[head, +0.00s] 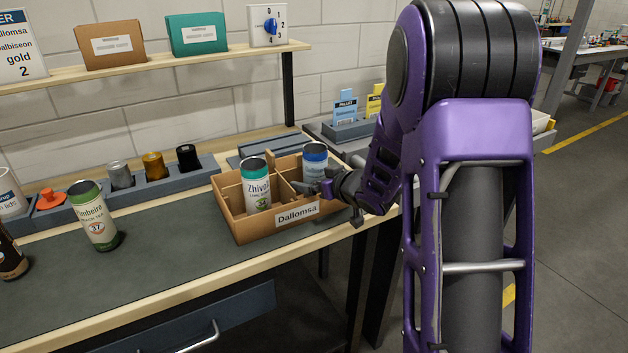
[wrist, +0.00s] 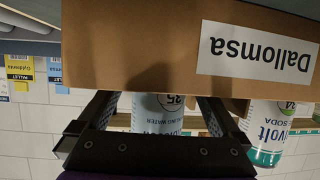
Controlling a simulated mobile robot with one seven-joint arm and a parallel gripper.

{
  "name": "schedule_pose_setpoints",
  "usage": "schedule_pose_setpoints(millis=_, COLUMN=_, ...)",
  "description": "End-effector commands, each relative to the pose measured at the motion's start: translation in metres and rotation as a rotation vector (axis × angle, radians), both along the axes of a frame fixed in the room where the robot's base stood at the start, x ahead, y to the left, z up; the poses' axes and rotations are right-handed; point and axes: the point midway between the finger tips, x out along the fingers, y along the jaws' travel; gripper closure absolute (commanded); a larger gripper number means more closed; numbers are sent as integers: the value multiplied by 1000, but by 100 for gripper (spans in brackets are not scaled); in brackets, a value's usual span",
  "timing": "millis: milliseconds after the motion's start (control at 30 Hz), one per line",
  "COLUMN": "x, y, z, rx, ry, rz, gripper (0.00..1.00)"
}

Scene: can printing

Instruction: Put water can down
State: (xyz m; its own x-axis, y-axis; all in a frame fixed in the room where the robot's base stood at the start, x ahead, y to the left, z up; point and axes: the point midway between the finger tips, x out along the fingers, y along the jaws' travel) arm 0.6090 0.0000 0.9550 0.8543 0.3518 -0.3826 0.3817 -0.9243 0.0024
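My gripper (head: 322,187) is at the right front of the box, beside this can. In the wrist view, which is upside down, the water can (wrist: 157,112) shows between the two spread fingers of my gripper (wrist: 158,98). Gaps show between can and fingers. The fingertips and the can's lower part are hidden by the box wall (wrist: 130,45). The Zhivolt soda can (head: 256,187) stands in the box's left part.
A grey rack (head: 150,188) with several small cylinders runs along the back. A card holder (head: 347,128) stands behind the box. The mat's middle is clear.

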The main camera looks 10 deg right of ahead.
Motion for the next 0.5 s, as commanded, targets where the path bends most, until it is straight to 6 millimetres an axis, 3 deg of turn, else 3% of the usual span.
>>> schedule_pose_setpoints(millis=267, x=0, y=0, z=7, rx=0, ry=-1, rz=0, gripper=0)
schedule_pose_setpoints(millis=500, x=-36, y=-16, z=23, rx=0, ry=-2, rz=-4, gripper=0)
